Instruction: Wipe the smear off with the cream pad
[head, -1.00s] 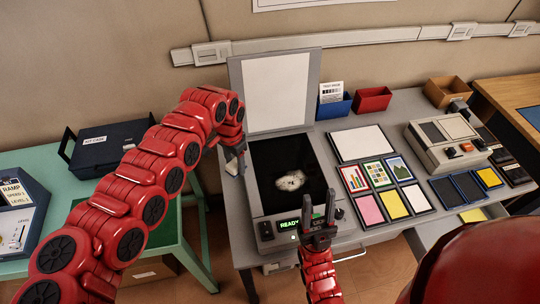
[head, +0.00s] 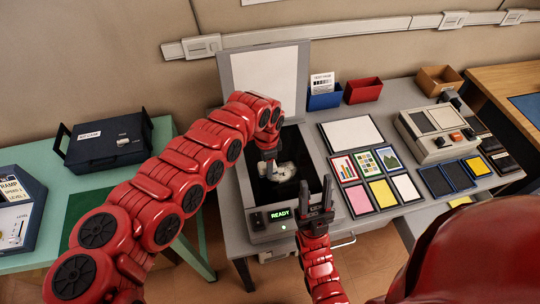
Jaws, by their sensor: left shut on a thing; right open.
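A whitish smear (head: 287,171) lies on the black glass of the scanner (head: 257,217), whose lid (head: 262,82) stands open behind it. My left gripper (head: 268,163) is over the glass at the smear's left edge. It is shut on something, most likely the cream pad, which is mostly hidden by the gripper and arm. I cannot tell whether the pad touches the glass. My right gripper (head: 317,197) is open and empty, pointing up near the scanner's front right corner.
A white sheet (head: 352,132) and several small cards lie right of the scanner. A blue bin (head: 324,97), a red bin (head: 363,90) and a grey device (head: 437,132) stand further right. A dark case (head: 107,143) sits on the green table at left.

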